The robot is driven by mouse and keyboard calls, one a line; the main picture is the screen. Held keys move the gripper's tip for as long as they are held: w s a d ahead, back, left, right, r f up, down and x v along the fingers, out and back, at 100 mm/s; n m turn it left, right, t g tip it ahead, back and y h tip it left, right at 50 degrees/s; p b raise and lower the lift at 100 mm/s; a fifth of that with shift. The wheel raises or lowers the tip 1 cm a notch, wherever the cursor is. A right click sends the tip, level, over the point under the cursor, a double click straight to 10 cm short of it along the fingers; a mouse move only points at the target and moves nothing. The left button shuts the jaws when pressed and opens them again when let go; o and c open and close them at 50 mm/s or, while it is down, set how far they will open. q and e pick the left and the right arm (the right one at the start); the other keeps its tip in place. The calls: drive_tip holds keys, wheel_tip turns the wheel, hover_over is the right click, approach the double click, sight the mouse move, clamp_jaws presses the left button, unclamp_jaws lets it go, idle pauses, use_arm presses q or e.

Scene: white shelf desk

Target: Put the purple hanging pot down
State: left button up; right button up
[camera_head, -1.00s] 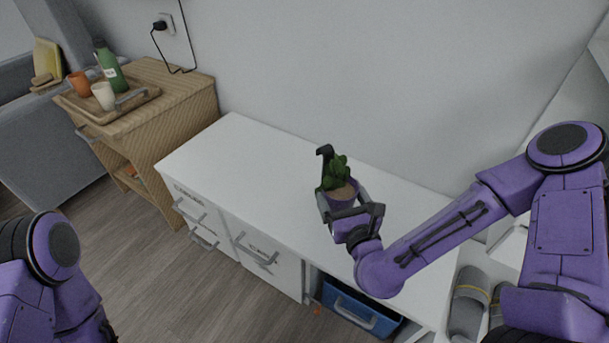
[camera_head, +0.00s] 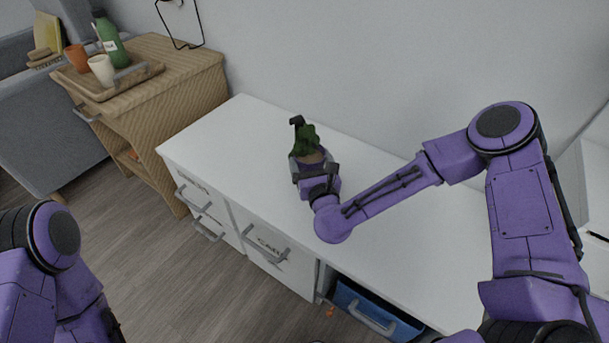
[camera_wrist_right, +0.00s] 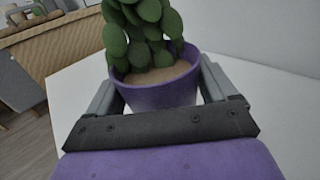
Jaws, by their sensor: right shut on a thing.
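The purple hanging pot (camera_wrist_right: 160,97) holds brown soil and a leafy green plant (camera_wrist_right: 145,35). In the head view the plant (camera_head: 306,138) shows above the desk, with a dark hook-like piece behind it. My right gripper (camera_head: 308,168) is shut on the pot, with a finger on each side of it; the fingers also show in the right wrist view (camera_wrist_right: 160,92). The pot looks upright over the white shelf desk (camera_head: 245,130); I cannot tell whether its base touches the top. My left arm shows at the lower left, but its gripper is out of view.
The desk top is clear around the pot. A wooden cabinet (camera_head: 190,75) at the left bears a tray (camera_head: 130,83) with cups and a green bottle (camera_head: 112,42). A blue bin (camera_head: 365,312) sits in the desk's lower opening. A wall stands behind.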

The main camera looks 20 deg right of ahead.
drive_tip(key=shift+w+a+f, duration=0.15)
drive_tip(key=shift+w+f, duration=0.1)
drive_tip(key=shift+f, duration=0.05)
wheel_tip(320, 180, down, 3)
drive_tip(key=shift+w+a+f+b, duration=0.1)
drive_tip(key=shift+w+f+b, duration=0.1)
drive_tip(key=shift+b, duration=0.45)
drive_tip(key=shift+s+r, duration=0.1)
drive_tip(key=o, duration=1.3)
drive_tip(key=shift+f, duration=0.2)
drive_tip(key=shift+r, duration=0.3)
drive_tip(key=s, duration=0.7)
drive_tip(key=s+a+p, duration=0.1)
drive_tip(key=s, duration=0.3)
drive_tip(key=shift+s+d, duration=0.1)
drive_tip(key=shift+s, duration=0.4)
